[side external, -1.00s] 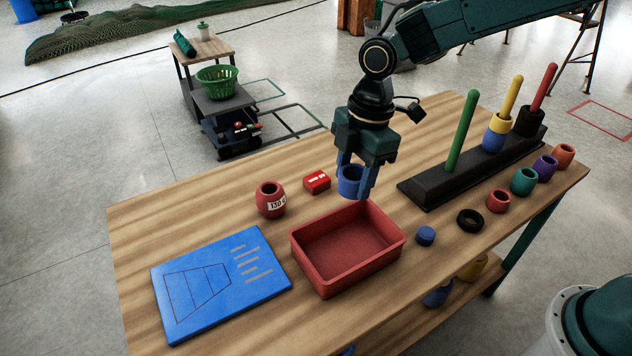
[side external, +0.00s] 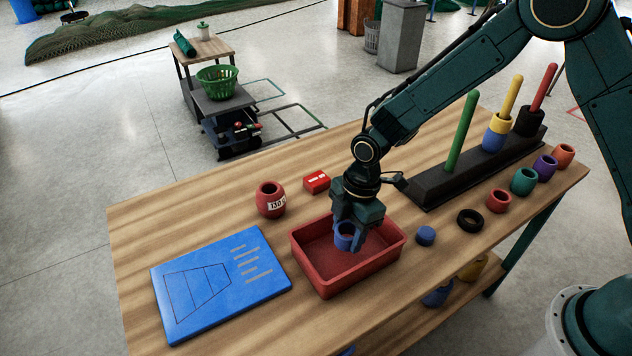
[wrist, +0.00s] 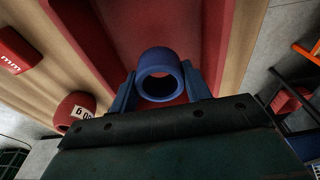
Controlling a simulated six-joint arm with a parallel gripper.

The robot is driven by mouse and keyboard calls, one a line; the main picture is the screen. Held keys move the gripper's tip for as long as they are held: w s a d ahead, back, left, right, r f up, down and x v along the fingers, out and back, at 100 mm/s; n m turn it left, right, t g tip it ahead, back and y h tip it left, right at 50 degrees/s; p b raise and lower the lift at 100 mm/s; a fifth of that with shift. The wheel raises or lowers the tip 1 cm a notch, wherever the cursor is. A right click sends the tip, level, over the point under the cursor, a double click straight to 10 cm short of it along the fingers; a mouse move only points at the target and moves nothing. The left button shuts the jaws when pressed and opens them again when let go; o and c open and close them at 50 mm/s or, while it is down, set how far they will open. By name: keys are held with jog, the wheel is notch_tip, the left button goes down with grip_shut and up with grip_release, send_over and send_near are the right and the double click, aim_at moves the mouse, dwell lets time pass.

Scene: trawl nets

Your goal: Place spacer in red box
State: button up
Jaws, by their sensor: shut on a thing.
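The spacer (side external: 345,235) is a blue ring with a wide hole. My gripper (side external: 349,240) is shut on it and holds it within the outline of the red box (side external: 309,267). The red box is an open rectangular tray on the wooden table. In the wrist view the blue spacer (wrist: 161,59) sits between my two blue fingers, with the red box floor (wrist: 130,22) behind it. I cannot tell whether the spacer touches the floor of the box.
A blue board (side external: 220,282) lies left. A blue cap (side external: 425,235), a black ring (side external: 470,220) and several coloured rings lie right, before a black peg rack (side external: 430,185).

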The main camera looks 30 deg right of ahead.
aim_at(343, 255)
jog(key=shift+f, duration=2.15)
jog(key=shift+f, duration=0.1)
jog(key=o, duration=1)
jog(key=r, duration=0.4)
jog(key=d+r, duration=0.1)
jog(key=r, duration=0.7)
jog(key=shift+d, duration=0.4)
jog(key=shift+r, duration=0.1)
